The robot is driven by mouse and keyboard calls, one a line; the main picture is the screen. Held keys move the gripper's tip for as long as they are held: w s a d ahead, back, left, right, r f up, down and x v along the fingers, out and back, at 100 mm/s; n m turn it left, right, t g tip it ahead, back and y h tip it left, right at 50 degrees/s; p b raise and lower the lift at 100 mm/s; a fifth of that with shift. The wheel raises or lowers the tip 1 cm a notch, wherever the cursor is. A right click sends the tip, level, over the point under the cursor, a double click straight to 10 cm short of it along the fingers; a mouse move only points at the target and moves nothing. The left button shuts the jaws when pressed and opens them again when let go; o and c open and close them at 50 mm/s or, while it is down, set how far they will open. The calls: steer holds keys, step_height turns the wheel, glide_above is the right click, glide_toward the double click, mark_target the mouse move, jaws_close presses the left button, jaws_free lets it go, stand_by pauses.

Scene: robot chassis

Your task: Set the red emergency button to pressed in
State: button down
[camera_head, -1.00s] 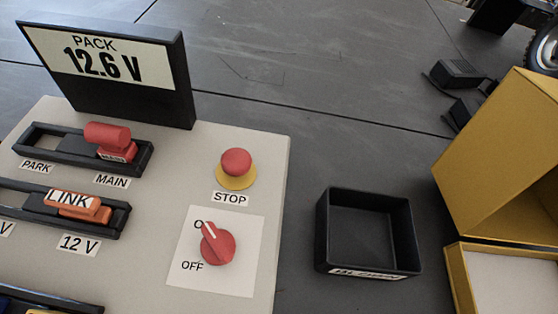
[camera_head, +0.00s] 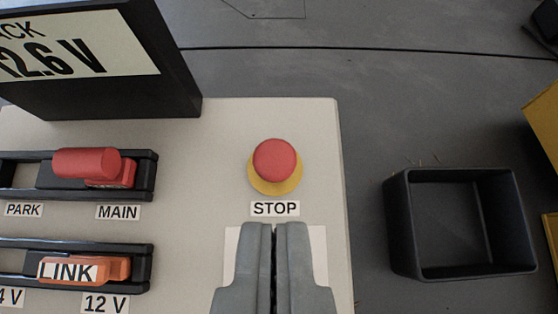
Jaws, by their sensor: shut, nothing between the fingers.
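The red emergency button (camera_head: 275,160) is a round red cap on a yellow base ring (camera_head: 275,185), above the STOP label (camera_head: 275,208) on a light panel (camera_head: 205,150). The cap stands up from its ring. My gripper (camera_head: 274,228) is shut and empty. Its tips show just below the STOP label in the picture, apart from the button. The gripper covers the red rotary switch and most of its white plate.
A red MAIN plug (camera_head: 90,165) and an orange LINK piece (camera_head: 85,269) sit in black slots at left. A black PACK display (camera_head: 100,60) stands at the back left. A black open bin (camera_head: 400,230) lies right of the panel, with a yellow box (camera_head: 545,120) beyond.

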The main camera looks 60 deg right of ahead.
glide_above(277, 180)
step_height(277, 180, down, 8)
steer(key=shift+w+d+r, duration=0.1)
steer(key=shift+w+r, duration=0.05)
steer(key=shift+r, duration=0.05)
step_height(277, 180, down, 2)
steer(key=shift+f, duration=0.7)
steer(key=shift+s+f, duration=0.2)
steer(key=shift+f, duration=1.35)
steer(key=r, duration=0.4)
steer(key=a+r, duration=0.1)
steer(key=shift+r, duration=0.4)
steer(key=v, duration=0.9)
